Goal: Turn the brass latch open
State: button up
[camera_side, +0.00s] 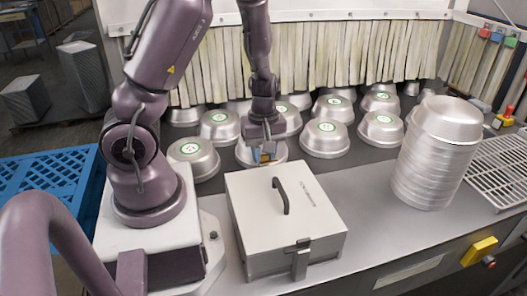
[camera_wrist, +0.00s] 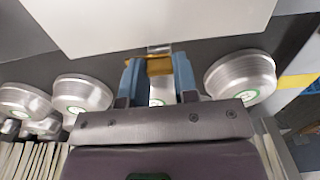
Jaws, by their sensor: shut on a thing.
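My gripper (camera_side: 264,156) reaches down just behind the far edge of the pale grey metal box (camera_side: 255,205). In the wrist view, my gripper's two blue fingers (camera_wrist: 158,76) are shut on the brass latch (camera_wrist: 158,65), which sits between the fingertips. The latch lies at the box edge beside a small grey metal bracket (camera_wrist: 159,48). A bit of brass also shows between the fingers in the side view. The box lid is down, with a black handle (camera_side: 280,195) on top. The fingers hide part of the latch, so I cannot tell how far it is turned.
Several upturned metal pans (camera_side: 325,138) with green-marked tops stand behind the box, close around my gripper. A tall pan stack (camera_side: 436,150) stands at the right, near a wire rack (camera_side: 500,165). A pale strip curtain (camera_side: 330,55) hangs behind.

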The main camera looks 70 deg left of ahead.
aim_at(264, 155)
jog(key=o, duration=0.9)
notch_tip(264, 155, up, 13)
dwell(0.4)
